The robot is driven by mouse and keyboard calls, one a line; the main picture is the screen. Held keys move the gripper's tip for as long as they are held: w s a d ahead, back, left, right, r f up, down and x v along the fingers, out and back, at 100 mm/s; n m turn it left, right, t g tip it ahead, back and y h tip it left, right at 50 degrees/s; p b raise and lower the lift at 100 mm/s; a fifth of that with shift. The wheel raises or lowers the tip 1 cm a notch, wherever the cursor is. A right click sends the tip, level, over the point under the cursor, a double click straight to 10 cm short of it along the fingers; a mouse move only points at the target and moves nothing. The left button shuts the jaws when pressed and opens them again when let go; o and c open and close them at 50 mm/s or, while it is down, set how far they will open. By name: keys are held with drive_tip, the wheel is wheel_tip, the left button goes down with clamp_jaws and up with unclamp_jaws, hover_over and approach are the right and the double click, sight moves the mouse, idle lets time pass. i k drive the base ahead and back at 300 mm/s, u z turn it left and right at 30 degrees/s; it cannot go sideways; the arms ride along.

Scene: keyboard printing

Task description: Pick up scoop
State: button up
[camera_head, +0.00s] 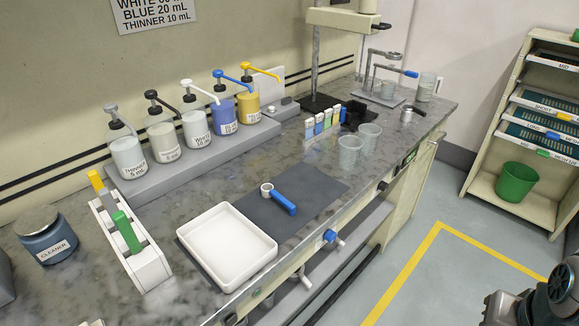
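The scoop (284,202) lies on a dark grey mat (313,184) on the counter. It has a blue handle pointing to the lower right and a small pale round cup at its upper left end. It lies just beyond the upper right corner of a white tray, and nothing touches it from above. Part of my arm shows at the bottom right corner, over the floor and well away from the scoop. The fingers of my gripper do not show.
An empty white tray (228,251) covers part of the mat. Two clear cups (349,152) stand to the right. Several pump bottles (194,129) line the back on a grey step. A white holder (134,262) and a cleaner jar (46,237) stand at left. The counter's front edge is near the scoop.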

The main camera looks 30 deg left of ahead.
sight(278, 199)
drive_tip(key=u, duration=1)
drive_tip(key=i, duration=1.05)
drive_tip(key=u, duration=0.95)
